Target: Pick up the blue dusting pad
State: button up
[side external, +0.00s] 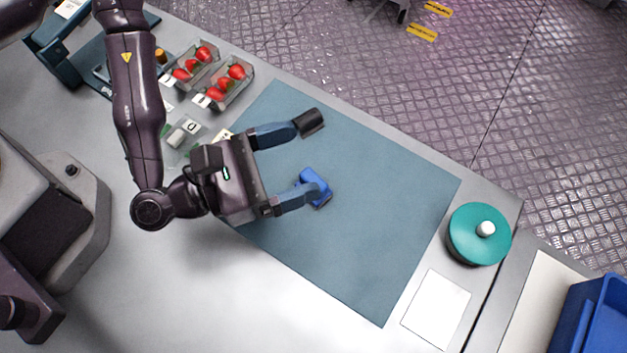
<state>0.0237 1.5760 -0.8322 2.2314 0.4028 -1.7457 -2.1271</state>
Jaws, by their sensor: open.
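The blue dusting pad (313,182) lies on the blue-grey mat (345,255), near its middle. It is a small bright blue block with a darker lower edge. My gripper (313,160) is over the mat with its two fingers spread wide. The lower finger overlaps the pad's lower-left side in this view. Nothing is held between the fingers. I cannot tell the height of the fingers above the pad, or whether the lower finger touches it.
Clear punnets of strawberries (231,86) stand at the mat's upper left. A teal round lidded pot (479,234) and a white card (436,309) are to the right. A blue bin (590,315) is at the lower right. The mat's right half is clear.

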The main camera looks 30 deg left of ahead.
aim_at(307, 174)
notch_tip(307, 174, down, 6)
jog(key=shift+f, duration=0.1)
jog(key=shift+f+x, duration=0.2)
jog(key=shift+x, duration=1)
jog(key=shift+f+x, duration=0.15)
jog(key=shift+x, duration=1.1)
jog(key=c, duration=1)
